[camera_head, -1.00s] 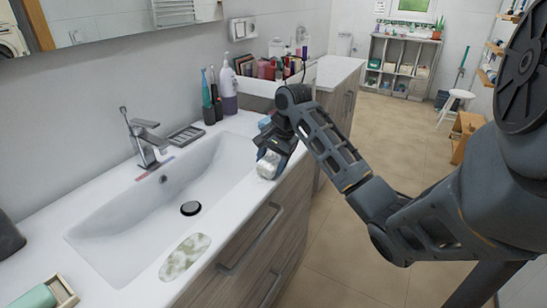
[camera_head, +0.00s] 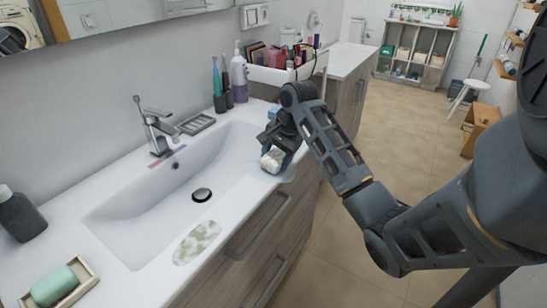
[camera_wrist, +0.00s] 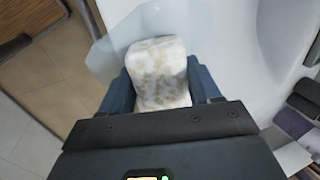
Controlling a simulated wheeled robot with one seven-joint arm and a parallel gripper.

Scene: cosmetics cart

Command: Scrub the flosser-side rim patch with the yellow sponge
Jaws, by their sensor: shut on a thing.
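My gripper (camera_head: 276,150) is shut on a block-shaped sponge (camera_head: 272,160), which looks off-white with yellowish-beige blotches. In the wrist view the sponge (camera_wrist: 160,72) sits between the two dark blue fingers. It is over the sink's front rim at the end near the upright bottles and brushes. A pale bluish, see-through patch (camera_head: 287,171) shows on the rim around and under the sponge; it also shows in the wrist view (camera_wrist: 100,58). The sponge appears to overlap this patch, but I cannot tell whether it presses on it. The sponge's underside is hidden.
A second, greenish-brown blotchy patch (camera_head: 197,243) lies on the near front rim. A faucet (camera_head: 155,130), a soap dish (camera_head: 80,285), a dark bottle (camera_head: 20,218) and a white-purple upright item (camera_head: 239,80) stand around the basin (camera_head: 150,215). A filled white organizer (camera_head: 285,75) stands behind the gripper.

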